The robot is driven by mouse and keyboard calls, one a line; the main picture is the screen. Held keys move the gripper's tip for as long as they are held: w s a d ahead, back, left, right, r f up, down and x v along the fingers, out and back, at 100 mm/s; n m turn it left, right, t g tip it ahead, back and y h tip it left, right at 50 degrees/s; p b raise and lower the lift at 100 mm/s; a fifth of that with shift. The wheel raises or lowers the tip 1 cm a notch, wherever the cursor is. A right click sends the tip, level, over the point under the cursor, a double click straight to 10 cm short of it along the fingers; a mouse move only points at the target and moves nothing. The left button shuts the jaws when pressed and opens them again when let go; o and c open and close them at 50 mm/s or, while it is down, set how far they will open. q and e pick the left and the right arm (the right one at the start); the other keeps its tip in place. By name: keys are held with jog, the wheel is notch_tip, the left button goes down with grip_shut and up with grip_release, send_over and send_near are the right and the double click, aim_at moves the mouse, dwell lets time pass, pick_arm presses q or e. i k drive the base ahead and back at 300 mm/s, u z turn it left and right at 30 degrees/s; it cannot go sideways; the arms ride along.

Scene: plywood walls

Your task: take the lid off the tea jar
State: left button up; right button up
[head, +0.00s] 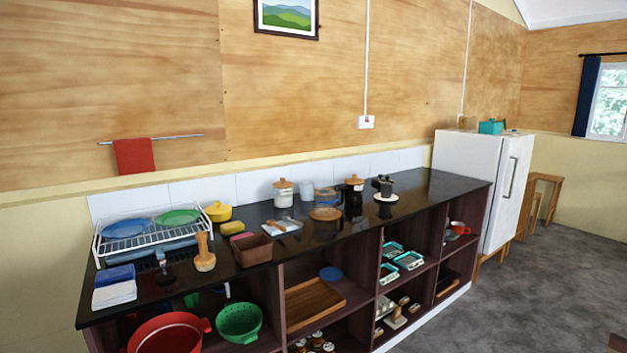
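Two lidded jars stand at the back of the black counter (345,222). One is a white jar (283,200) with a wooden knobbed lid (283,184). The other is a dark jar (353,201) with a similar wooden lid (354,181). Both lids are on. I cannot tell from here which one is the tea jar, as any labels are too small to read. Neither of my grippers is in view.
Between the jars are a white canister (307,191) and a bluish container (326,195). A wooden-topped bowl (325,214) and a white tray (281,228) stand in front. A dish rack (150,233) is at left, a fridge (470,170) at right. Grey floor is clear at right.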

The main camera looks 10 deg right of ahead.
aim_at(354, 180)
jog(key=u, duration=0.15)
jog(key=i, duration=0.75)
jog(key=z, duration=0.8)
jog(key=i, duration=0.5)
jog(key=z, duration=0.55)
